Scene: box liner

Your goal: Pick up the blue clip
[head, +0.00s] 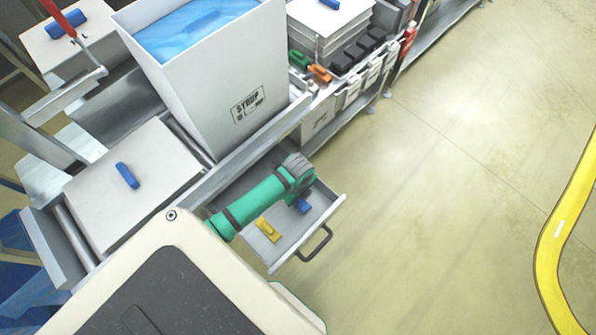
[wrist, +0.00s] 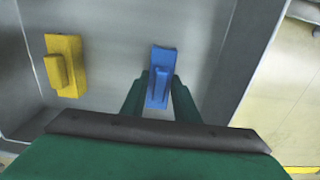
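A blue clip (head: 302,206) lies in the open drawer; in the wrist view the blue clip (wrist: 161,68) shows at the middle, on the grey drawer floor. My gripper (wrist: 158,86) reaches down over the drawer with its green fingers apart, one on each side of the clip's near part. Whether the fingers touch the clip cannot be told. In the head view my green arm hides the fingers and part of the clip.
A yellow clip (head: 267,229) lies in the drawer (head: 291,245), left of the blue one in the wrist view (wrist: 65,66). The drawer walls rise close around, with a handle (head: 316,243) in front. A carton (head: 217,95) stands behind.

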